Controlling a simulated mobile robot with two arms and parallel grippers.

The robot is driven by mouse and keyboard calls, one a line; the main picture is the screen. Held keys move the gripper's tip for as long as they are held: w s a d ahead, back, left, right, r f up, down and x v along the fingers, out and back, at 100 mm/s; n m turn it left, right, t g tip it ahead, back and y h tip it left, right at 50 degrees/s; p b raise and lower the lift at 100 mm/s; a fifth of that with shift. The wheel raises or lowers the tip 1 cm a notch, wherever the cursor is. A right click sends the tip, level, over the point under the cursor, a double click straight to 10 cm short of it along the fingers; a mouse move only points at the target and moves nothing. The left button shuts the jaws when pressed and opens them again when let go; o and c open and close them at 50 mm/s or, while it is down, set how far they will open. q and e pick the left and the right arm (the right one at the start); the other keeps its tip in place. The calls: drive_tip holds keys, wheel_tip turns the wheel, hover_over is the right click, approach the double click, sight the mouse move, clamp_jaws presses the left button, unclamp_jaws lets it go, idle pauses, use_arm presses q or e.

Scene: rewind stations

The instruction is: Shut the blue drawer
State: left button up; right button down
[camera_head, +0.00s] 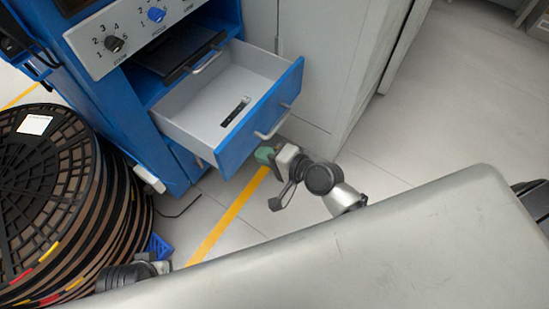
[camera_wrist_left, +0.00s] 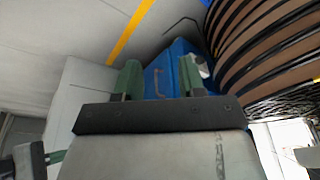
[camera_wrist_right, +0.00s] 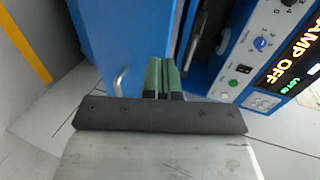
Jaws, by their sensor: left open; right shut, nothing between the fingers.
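The blue drawer (camera_head: 262,118) stands open, pulled well out of the blue cabinet (camera_head: 105,105) in the head view. Its front carries a silver handle (camera_head: 272,123), and a small dark strip (camera_head: 235,111) lies on its pale floor. My right gripper (camera_head: 266,154) is just below and in front of the drawer front. In the right wrist view its green fingers (camera_wrist_right: 163,76) are together and empty, in front of the blue panel beside the handle (camera_wrist_right: 120,82). I cannot tell if they touch. My left gripper (camera_wrist_left: 160,78) is open and empty, with a blue surface beyond its fingers.
A stack of large dark reels (camera_head: 60,190) stands left of the cabinet. A control panel (camera_head: 130,30) with knobs is above the drawer. A grey cabinet (camera_head: 325,60) stands to the right of the drawer. Pale floor with a yellow line (camera_head: 225,222) lies in front.

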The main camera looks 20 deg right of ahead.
sight(231, 140)
drive_tip(key=x, duration=0.5)
drive_tip(key=b+x, duration=0.1)
drive_tip(key=x, duration=0.1)
drive_tip(key=shift+w+a+r, duration=0.2)
drive_tip(key=shift+w+r, duration=0.1)
use_arm(q)
drive_tip(key=v, duration=0.5)
drive_tip(key=shift+r, duration=0.1)
use_arm(e)
drive_tip(key=shift+w+a, duration=0.3)
drive_tip(key=shift+w, duration=0.05)
